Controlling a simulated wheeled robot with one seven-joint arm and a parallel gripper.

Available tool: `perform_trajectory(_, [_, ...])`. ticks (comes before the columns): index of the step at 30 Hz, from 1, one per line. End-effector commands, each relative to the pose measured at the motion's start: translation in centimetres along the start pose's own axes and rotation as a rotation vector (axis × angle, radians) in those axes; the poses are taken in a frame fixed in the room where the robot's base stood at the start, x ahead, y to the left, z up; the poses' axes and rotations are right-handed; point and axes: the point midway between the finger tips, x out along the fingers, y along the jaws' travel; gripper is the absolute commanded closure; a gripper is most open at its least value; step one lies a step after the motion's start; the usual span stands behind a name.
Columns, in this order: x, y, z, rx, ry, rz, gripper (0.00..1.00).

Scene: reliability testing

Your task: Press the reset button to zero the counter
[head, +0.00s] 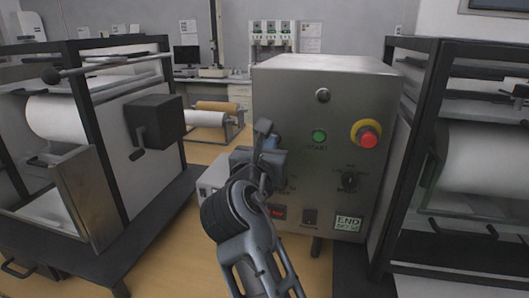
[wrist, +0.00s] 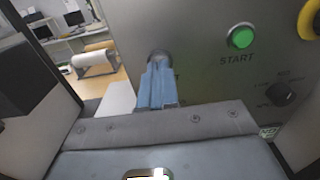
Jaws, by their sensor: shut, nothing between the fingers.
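The grey metal control box (head: 290,80) stands in front of me. My gripper (head: 265,128) is in front of the left part of its panel. In the wrist view its blue fingers (wrist: 159,68) are together with nothing between them. Their tips are at a round grey button-like part (wrist: 158,54), mostly hidden behind them. I cannot tell whether they touch it. A "T" shows beside the fingers; the rest of that label is hidden. The green START button (head: 319,136) is to the right and also shows in the wrist view (wrist: 241,36). I cannot make out a counter.
On the panel are a red stop button (head: 368,140) with a yellow collar, a black rotary knob (head: 348,181), a red switch (head: 278,212) and an END plate (head: 348,223). Black-framed roller machines stand left (head: 95,140) and right (head: 440,140) of the box.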

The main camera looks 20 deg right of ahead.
Motion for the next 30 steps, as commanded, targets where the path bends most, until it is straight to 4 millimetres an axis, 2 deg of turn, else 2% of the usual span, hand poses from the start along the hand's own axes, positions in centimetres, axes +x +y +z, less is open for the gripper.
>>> perform_trajectory(14, [0.5,0.0,0.0,-0.001,0.0,0.001,1.0])
perform_trajectory(24, [2.3,-0.1,0.3,-0.002,0.0,-0.002,1.0])
perform_trajectory(30, [2.6,-0.2,0.1,0.002,-0.002,-0.003,1.0])
